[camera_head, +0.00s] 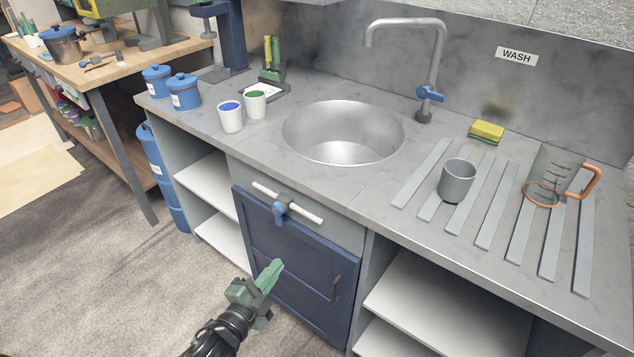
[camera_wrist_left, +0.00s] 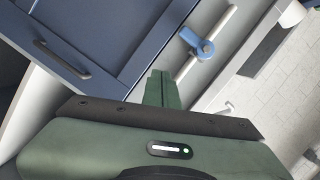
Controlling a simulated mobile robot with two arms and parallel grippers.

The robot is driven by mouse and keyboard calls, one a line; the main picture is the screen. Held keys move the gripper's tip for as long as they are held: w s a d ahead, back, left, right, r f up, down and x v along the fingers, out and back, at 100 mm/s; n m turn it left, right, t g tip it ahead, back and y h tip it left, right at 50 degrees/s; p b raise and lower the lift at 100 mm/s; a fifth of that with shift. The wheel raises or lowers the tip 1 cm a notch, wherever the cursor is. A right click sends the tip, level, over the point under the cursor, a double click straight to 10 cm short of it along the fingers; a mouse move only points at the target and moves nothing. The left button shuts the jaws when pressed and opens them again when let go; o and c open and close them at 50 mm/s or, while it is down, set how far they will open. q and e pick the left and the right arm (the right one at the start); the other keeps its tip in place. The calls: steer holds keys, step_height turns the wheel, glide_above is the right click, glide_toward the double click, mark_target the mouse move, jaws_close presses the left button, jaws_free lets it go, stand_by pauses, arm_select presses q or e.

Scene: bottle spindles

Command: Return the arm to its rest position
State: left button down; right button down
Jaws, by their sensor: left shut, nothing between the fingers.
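My left gripper (camera_head: 272,275) is green with a black arm. In the head view it is in front of the blue cabinet door (camera_head: 285,258) below the sink, apart from the counter. Its fingers are shut together with nothing between them. In the left wrist view the shut fingers (camera_wrist_left: 162,90) point toward the cabinet front, with the blue door (camera_wrist_left: 95,35) at upper left. My right gripper is not in view.
A white bar (camera_head: 300,208) with a blue clip (camera_head: 279,210) is on the cabinet front above the fingers. The grey counter holds a round sink (camera_head: 343,132), a grey cup (camera_head: 456,181), a sponge (camera_head: 487,131) and two paint cups. Open shelves (camera_head: 430,300) flank the door.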

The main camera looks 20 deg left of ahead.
arm_select(q)
steer(key=shift+f, duration=0.1)
steer(key=s+f+n+g+y+p, duration=0.1)
steer(key=s+f+n+g, duration=0.4)
steer(key=f, duration=0.8)
steer(key=s+f+n+g+y+p, duration=0.1)
steer(key=s+f+g, duration=0.1)
steer(key=s+f, duration=0.85)
steer(key=s+f+n+g, duration=0.2)
steer(key=s+f, duration=0.3)
steer(key=s, duration=0.3)
steer(key=s+f+n+g+p, duration=0.1)
steer(key=s+f+g, duration=0.2)
steer(key=s+f, duration=0.3)
steer(key=s+f+n+g, duration=0.2)
steer(key=s+f, duration=0.3)
steer(key=s, duration=0.6)
steer(key=shift+d+f+n+g+p, duration=0.3)
steer(key=shift+d+g+p, duration=0.1)
steer(key=shift+g, duration=0.4)
steer(key=shift+s, duration=0.1)
